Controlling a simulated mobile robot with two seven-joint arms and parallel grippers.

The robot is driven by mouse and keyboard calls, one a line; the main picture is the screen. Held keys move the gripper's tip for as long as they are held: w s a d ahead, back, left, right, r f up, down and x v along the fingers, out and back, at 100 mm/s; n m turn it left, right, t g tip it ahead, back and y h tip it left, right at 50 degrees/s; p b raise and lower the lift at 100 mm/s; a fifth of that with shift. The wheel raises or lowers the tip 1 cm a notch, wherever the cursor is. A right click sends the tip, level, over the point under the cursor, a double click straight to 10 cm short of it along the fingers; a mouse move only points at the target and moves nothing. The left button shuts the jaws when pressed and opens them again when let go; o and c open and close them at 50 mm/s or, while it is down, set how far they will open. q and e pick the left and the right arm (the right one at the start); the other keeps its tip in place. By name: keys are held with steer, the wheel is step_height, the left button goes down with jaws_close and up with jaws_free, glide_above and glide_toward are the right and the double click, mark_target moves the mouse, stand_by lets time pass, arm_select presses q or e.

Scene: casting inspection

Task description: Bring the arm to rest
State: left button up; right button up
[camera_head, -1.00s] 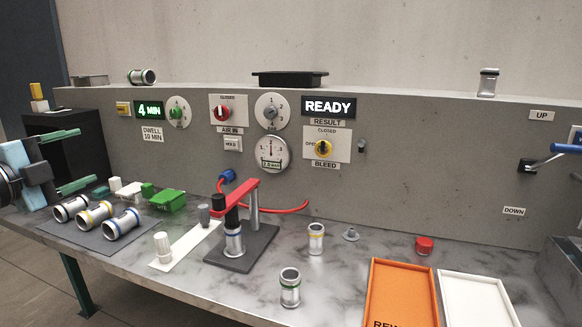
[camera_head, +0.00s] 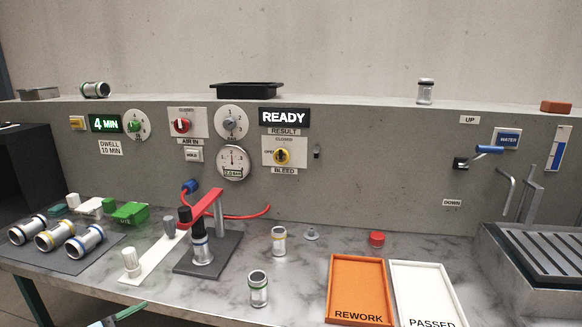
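Only a green fingertip part of my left gripper (camera_head: 122,313) shows, at the bottom edge left of centre, below the bench's front edge. The rest of it is cut off, so I cannot tell whether it is open or shut. No casting is seen in the visible part. My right gripper is not in view.
On the bench stand a red-armed clamp fixture (camera_head: 208,240) over a casting, loose castings (camera_head: 258,288), an orange REWORK tray (camera_head: 333,285) and a white PASSED tray (camera_head: 400,285). Several castings lie on a dark mat (camera_head: 95,259) at left. A slatted tank (camera_head: 545,262) is at right.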

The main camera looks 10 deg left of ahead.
arm_select(q)
steer(key=s+d+f+n+g+p, duration=0.25)
steer(key=s+d+f+n, duration=0.5)
steer(key=s+f, duration=0.65)
steer(key=s+d+f+n+g+y+p, duration=0.1)
steer(key=s+d+f+n, duration=0.1)
steer(key=s, duration=0.7)
steer(key=s+d+f+n+g+y+p, duration=0.1)
steer(key=s+d+f, duration=0.3)
steer(key=s, duration=0.6)
steer(key=shift+s+d+n+g+y, duration=0.25)
steer(key=shift+n+g+y, duration=0.1)
steer(key=shift+y, duration=0.15)
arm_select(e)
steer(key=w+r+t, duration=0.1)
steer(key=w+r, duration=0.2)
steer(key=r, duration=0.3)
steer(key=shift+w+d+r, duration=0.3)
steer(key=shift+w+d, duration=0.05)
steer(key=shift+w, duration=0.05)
arm_select(q)
steer(key=shift+f, duration=0.1)
